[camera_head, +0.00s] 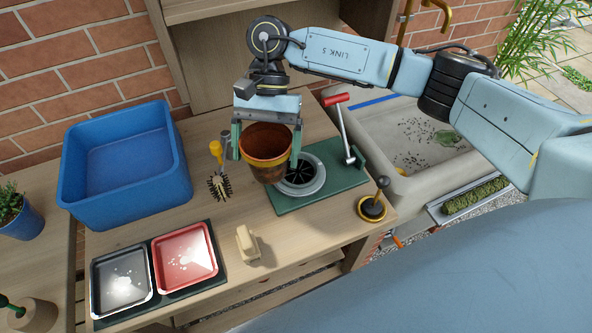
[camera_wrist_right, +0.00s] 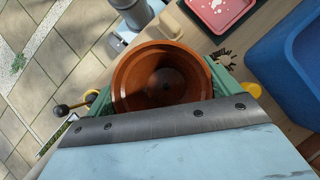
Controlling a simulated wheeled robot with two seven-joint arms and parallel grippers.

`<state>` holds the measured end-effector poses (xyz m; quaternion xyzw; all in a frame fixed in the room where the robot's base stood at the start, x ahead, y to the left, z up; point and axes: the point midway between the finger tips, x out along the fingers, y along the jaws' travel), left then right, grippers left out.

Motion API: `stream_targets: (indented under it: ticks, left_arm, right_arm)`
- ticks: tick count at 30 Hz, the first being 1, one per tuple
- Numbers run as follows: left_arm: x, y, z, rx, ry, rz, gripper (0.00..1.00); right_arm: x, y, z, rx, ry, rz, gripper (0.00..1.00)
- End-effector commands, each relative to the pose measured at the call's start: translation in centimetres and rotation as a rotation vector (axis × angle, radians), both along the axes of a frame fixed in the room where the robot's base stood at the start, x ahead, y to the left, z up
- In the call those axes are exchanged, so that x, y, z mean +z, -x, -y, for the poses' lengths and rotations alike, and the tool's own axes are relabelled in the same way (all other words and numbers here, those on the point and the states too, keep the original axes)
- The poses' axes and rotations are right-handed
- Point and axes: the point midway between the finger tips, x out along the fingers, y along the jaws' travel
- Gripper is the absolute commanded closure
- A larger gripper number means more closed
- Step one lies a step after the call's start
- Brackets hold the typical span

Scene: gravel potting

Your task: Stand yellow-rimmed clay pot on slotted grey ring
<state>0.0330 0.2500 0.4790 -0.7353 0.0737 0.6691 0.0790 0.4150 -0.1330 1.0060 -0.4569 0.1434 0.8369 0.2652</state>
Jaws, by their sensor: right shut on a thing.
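My right gripper (camera_head: 266,148) is shut on the yellow-rimmed clay pot (camera_head: 266,147), its green fingers on either side of the rim. The pot is held upright or nearly so and looks empty inside; it also shows in the right wrist view (camera_wrist_right: 165,80). The slotted grey ring (camera_head: 312,184) is on a dark green board (camera_head: 340,183), just right of the pot, which hides part of its left side. The pot appears to be above the bench, beside and partly overlapping the ring in the picture. My left gripper is out of view.
A red-handled lever (camera_head: 341,128) stands on the board right behind the ring. A black plunger-like tool (camera_head: 374,205) is to the right. A blue tub (camera_head: 118,165), a brush (camera_head: 219,184), a beige block (camera_head: 247,243) and red (camera_head: 185,284) and grey trays are left and in front.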

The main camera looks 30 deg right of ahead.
Motion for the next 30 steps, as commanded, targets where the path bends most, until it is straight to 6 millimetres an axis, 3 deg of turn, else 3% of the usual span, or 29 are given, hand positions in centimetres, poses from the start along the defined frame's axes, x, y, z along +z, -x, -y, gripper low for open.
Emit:
stream_targets:
  ticks: [4,8,12,18,23,30]
  left_arm:
    - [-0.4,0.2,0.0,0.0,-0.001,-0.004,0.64]
    - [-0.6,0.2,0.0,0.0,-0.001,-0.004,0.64]
    - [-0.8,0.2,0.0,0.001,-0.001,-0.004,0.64]
    - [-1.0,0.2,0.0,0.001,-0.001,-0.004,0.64]
    - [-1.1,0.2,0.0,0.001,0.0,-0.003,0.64]
    - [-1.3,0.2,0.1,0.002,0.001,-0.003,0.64]
  right_arm:
    - [-0.3,-0.6,-0.7,-0.33,-0.008,-0.003,0.45]
    - [-0.2,-1.7,0.2,-0.668,-0.007,-0.003,0.45]
    - [0.1,-3.0,2.5,-1.036,-0.007,-0.001,0.45]
    - [0.4,-4.2,6.4,-1.427,-0.007,0.002,0.45]
    - [0.2,-4.5,8.1,-1.565,-0.005,-0.001,0.45]
    - [-4.0,-4.5,8.3,-1.587,-0.004,-0.005,0.45]
